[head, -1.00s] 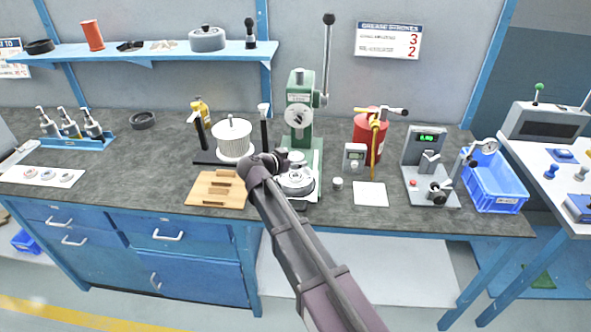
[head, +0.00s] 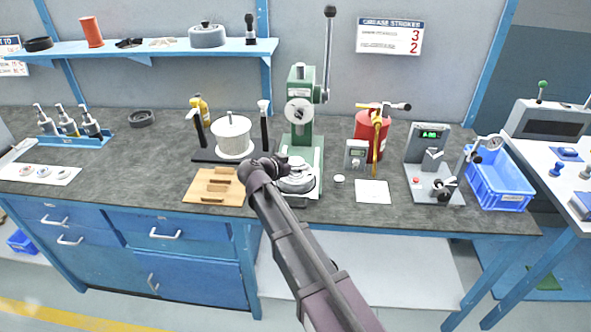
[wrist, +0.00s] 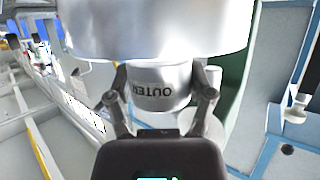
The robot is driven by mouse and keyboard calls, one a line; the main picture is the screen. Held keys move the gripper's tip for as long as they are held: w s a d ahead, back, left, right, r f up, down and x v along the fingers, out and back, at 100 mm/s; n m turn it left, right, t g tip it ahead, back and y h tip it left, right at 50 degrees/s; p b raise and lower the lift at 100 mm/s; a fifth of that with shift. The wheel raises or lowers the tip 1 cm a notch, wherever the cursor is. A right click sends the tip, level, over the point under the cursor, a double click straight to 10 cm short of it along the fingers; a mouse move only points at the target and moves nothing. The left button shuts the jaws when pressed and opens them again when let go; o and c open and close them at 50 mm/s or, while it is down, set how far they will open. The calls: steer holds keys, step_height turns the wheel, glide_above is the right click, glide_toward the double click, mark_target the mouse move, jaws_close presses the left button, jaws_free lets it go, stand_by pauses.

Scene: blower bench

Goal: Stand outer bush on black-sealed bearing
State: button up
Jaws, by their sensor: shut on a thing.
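The outer bush (wrist: 154,90), a silver cylinder marked OUTER, is between my gripper's fingers in the wrist view, where its lettering is upside down. My gripper (wrist: 160,92) is shut on it. A large shiny silver cylinder (wrist: 150,30) fills the top of that view, right against the bush; I cannot tell whether they touch. In the head view my gripper (head: 279,166) is at the green press, just above and left of a round silver part (head: 297,180) on its base. The bush is hidden there by my arm. I cannot make out the black-sealed bearing.
The green arbor press (head: 301,105) stands close behind my gripper. A white drum (head: 231,135) on a dark stand and a wooden block (head: 213,187) are to the left. A small white disc (head: 339,178), a white card (head: 373,191) and a red canister (head: 366,140) are to the right.

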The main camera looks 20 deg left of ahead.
steer(key=shift+f+b, duration=0.5)
steer(key=shift+f, duration=0.1)
steer(key=o, duration=1.3)
steer(key=shift+r, duration=0.15)
steer(key=shift+r+p, duration=0.6)
steer(key=shift+p, duration=0.15)
steer(key=p+v, duration=0.4)
steer(key=v, duration=0.8)
steer(key=shift+f, duration=0.15)
steer(key=shift+d, duration=0.1)
